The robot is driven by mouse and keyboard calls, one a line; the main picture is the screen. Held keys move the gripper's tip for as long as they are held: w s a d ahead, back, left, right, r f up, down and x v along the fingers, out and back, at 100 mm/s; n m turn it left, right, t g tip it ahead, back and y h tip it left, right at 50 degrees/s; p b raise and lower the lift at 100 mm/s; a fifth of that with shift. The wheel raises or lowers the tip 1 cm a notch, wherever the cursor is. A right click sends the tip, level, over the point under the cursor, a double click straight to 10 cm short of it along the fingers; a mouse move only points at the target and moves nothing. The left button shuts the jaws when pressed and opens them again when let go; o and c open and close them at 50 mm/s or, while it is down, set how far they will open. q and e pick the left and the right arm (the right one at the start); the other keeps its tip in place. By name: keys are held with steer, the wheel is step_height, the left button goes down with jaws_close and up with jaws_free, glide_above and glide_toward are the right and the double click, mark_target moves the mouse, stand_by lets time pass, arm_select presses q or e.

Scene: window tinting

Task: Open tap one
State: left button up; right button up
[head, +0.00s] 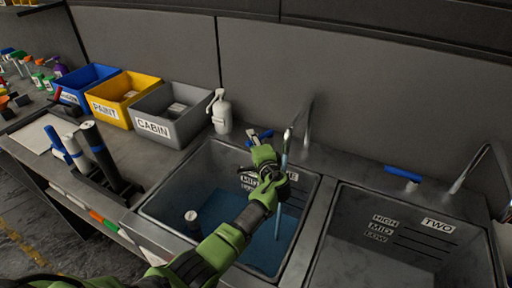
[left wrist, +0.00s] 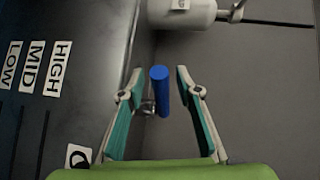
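Tap one (head: 291,130) stands behind the left sink (head: 153,211). A blue stream runs down from its spout into blue water (head: 262,246) in that sink. Tap one's blue handle (head: 265,133) is partly hidden behind my left gripper (head: 257,143), which reaches over the sink toward it. In the left wrist view the blue handle (left wrist: 160,90) stands between the fingers of my left gripper (left wrist: 158,78). The fingers are apart, with a gap on each side of the handle. My right gripper is not in view.
The right sink (head: 400,262), marked TWO, has a blue handle (head: 402,174) and spout behind it. A white bottle (head: 221,112) and the grey CABIN bin (head: 172,114) stand left of tap one; it also shows in the left wrist view as a white bottle (left wrist: 181,12).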

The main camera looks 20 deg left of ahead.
arm_select(q)
steer(key=v, duration=1.1)
steer(key=shift+s+d, duration=0.2)
steer(key=shift+s, duration=0.1)
steer(key=shift+r, duration=0.1)
